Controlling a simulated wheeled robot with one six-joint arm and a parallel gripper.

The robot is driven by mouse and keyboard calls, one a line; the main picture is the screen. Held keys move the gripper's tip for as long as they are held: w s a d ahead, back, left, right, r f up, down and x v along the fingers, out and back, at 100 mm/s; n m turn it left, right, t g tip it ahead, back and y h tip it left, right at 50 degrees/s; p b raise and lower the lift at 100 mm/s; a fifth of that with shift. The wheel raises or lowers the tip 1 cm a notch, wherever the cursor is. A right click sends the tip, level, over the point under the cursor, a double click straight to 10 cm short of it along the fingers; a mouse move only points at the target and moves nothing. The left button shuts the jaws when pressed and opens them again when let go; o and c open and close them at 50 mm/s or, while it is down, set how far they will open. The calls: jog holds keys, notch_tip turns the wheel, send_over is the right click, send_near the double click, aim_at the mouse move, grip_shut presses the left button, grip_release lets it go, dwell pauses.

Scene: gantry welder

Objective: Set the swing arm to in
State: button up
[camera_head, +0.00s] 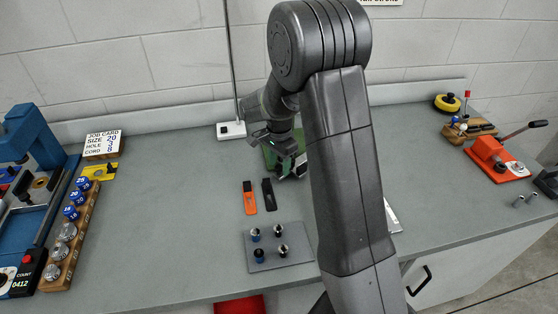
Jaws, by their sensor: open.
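I cannot make out for certain which part here is the swing arm. My gripper (292,168) is open and hangs above the back middle of the bench. A green piece (269,156) shows just behind it, mostly hidden by my gripper and arm. A thin upright pole (231,60) rises from a small white base (231,131) to the left of my gripper. A blue machine (32,140) stands at the far left, cut off by the picture edge.
Orange and black tools (250,198) and a grey plate with several small posts (278,247) lie in front of my gripper. A wooden rack (70,237) and job card (103,143) stand left. A red lever device (497,160) stands right. The left middle bench is clear.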

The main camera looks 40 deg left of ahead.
notch_tip(320, 180, up, 14)
jog(key=b, duration=0.1)
dwell(0.4)
jog(key=shift+f, duration=0.1)
